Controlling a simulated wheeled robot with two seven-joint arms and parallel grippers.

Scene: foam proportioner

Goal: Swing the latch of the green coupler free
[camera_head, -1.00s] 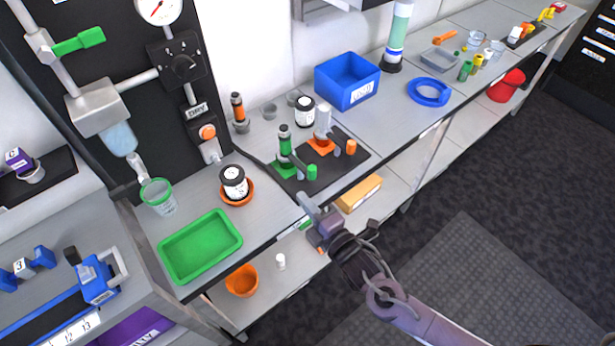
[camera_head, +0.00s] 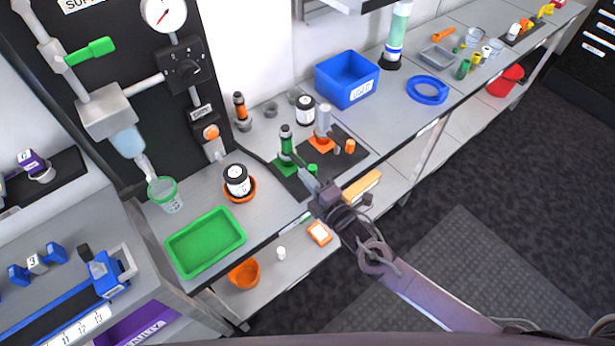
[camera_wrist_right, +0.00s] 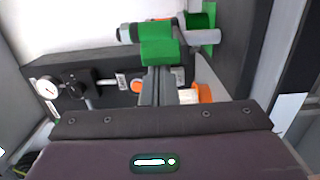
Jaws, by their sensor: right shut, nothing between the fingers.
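The green coupler (camera_head: 286,146) stands upright on its green base on a black mat, with a dark upper body and a green band. It shows close up in the right wrist view, with a green block (camera_wrist_right: 159,47) straight ahead of the fingers and a grey lever-like bar (camera_wrist_right: 204,36) to its right. My right gripper (camera_head: 304,174) is shut and empty, its tips just at the front right of the coupler's foot. In the right wrist view its fingers (camera_wrist_right: 155,82) reach up to the green block; I cannot tell whether they touch. My left gripper is out of view.
The orange coupler (camera_head: 322,128) stands close by on the same mat (camera_head: 347,160). A black-and-white jar (camera_head: 237,180) and a green tray (camera_head: 205,243) are to the left, a blue bin (camera_head: 346,78) behind.

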